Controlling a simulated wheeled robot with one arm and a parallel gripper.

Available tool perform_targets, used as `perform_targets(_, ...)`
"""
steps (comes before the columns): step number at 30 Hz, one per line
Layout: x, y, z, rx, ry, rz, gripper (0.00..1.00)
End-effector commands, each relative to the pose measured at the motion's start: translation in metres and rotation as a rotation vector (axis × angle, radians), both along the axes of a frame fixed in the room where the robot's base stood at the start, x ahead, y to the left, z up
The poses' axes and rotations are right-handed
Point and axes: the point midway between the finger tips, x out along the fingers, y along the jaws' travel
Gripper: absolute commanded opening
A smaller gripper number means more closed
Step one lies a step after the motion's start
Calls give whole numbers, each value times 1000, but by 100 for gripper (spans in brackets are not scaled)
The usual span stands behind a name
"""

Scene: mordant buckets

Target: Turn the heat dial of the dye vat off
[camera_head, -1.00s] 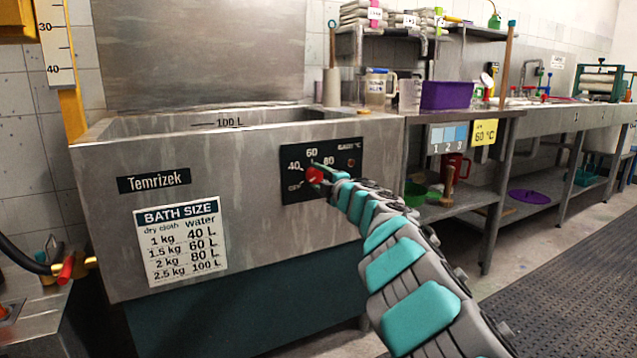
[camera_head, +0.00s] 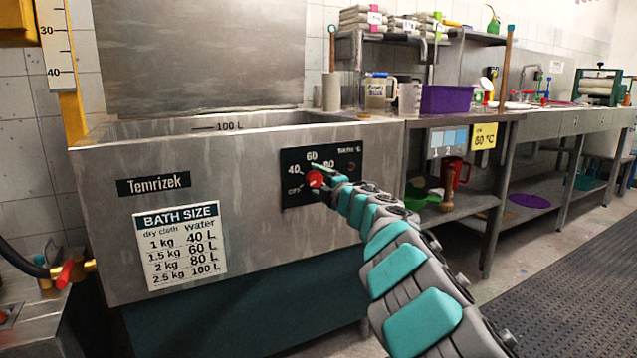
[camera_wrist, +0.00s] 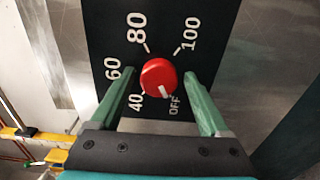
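The dye vat (camera_head: 250,220) is a grey metal tub with a black dial panel (camera_head: 350,155) on its front. The red heat dial (camera_head: 314,179) also shows in the wrist view (camera_wrist: 158,77). Its white mark points down and slightly right, toward the OFF label (camera_wrist: 174,104); I cannot tell whether it lines up exactly. My gripper (camera_wrist: 160,73) is open at the panel, with one green finger on each side of the dial. Gaps show between fingers and dial in the wrist view. In the head view my gripper (camera_head: 322,172) partly covers the panel.
A bath size chart (camera_head: 180,245) is on the vat's front. A brass tap with a red handle (camera_head: 68,272) is at the left. A metal bench (camera_head: 480,122) with a purple bin (camera_head: 447,98) stands right of the vat. The floor mat (camera_head: 570,290) is clear.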

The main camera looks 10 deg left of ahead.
Motion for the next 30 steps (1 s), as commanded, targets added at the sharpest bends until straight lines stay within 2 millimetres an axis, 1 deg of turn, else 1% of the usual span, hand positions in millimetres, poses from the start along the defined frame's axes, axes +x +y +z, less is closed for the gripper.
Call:
perform_targets(10,-1,0,0,0,0,0,87)
perform_targets(14,-5,-3,0,-1,0,1,87)
perform_targets(17,-11,-6,-1,-2,1,3,87)
perform_targets(30,-51,-34,-1,-2,1,-2,87)
